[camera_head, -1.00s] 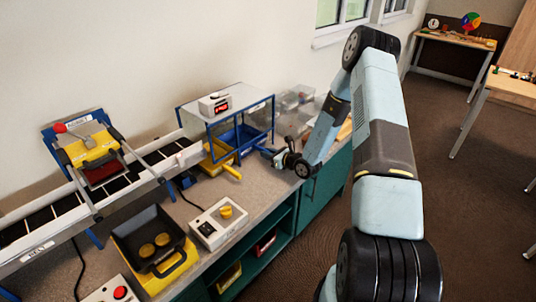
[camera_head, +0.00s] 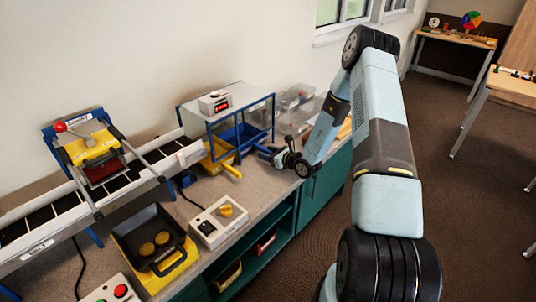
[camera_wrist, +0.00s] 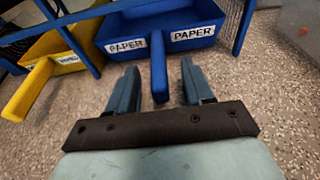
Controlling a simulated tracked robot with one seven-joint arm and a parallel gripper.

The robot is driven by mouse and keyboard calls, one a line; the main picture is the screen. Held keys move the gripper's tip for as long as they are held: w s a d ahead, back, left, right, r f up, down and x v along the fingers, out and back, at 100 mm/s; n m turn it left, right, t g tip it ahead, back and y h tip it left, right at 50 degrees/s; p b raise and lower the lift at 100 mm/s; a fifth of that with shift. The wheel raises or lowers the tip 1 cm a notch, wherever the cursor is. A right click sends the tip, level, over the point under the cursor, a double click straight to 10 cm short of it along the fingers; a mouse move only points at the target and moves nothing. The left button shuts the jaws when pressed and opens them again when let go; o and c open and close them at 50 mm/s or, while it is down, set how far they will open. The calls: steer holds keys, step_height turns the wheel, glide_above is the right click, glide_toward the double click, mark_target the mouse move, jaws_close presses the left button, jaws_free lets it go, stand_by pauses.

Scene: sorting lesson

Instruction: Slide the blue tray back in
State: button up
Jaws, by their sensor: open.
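The blue tray (camera_head: 240,134) is in the blue-framed, clear-sided cabinet, its front and handle towards the aisle. In the wrist view the blue tray (camera_wrist: 194,28) has white PAPER labels, and its straight blue handle (camera_wrist: 158,68) sticks out towards me. My gripper (camera_wrist: 158,78) is open, with one finger on each side of the handle's end. Gaps show between handle and fingers. In the head view my gripper (camera_head: 265,154) is low in front of the cabinet, at the handle; the fingertips are small there.
A yellow tray (camera_wrist: 62,63) with its own handle is left of the blue one. Blue frame posts stand close by. Clear bins (camera_head: 297,100) are beyond the cabinet. A control box with a yellow knob (camera_head: 226,210) is nearer me. The bench top before the cabinet is narrow.

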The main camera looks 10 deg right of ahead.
steer(key=shift+d, duration=0.1)
steer(key=v, duration=1.3)
steer(key=shift+s+d, duration=0.15)
steer(key=shift+s, duration=0.15)
steer(key=s+a+r+n+g+y, duration=0.1)
steer(key=s+a+r+n+g, duration=0.25)
steer(key=r+n, duration=0.35)
steer(key=s+a+r+n+g+y, duration=0.1)
steer(key=s+a+r+n+g, duration=0.3)
steer(key=r, duration=0.5)
steer(key=s+a+r+n+g+y, duration=0.1)
steer(key=s+a+r+n+g, duration=0.25)
steer(key=s+r+n, duration=0.35)
steer(key=s+d+r+n+t+h, duration=0.2)
steer(key=s+d+r+n+h, duration=0.2)
steer(key=s+r, duration=0.5)
steer(key=s+d+r+n+t+h, duration=0.2)
steer(key=s+d+r+n+h, duration=0.2)
steer(key=s+r+n+h, duration=0.2)
steer(key=s+r+h, duration=0.2)
steer(key=s+r, duration=0.1)
steer(key=shift+n, duration=0.4)
steer(key=shift+s+a+f, duration=0.1)
steer(key=shift+c, duration=0.5)
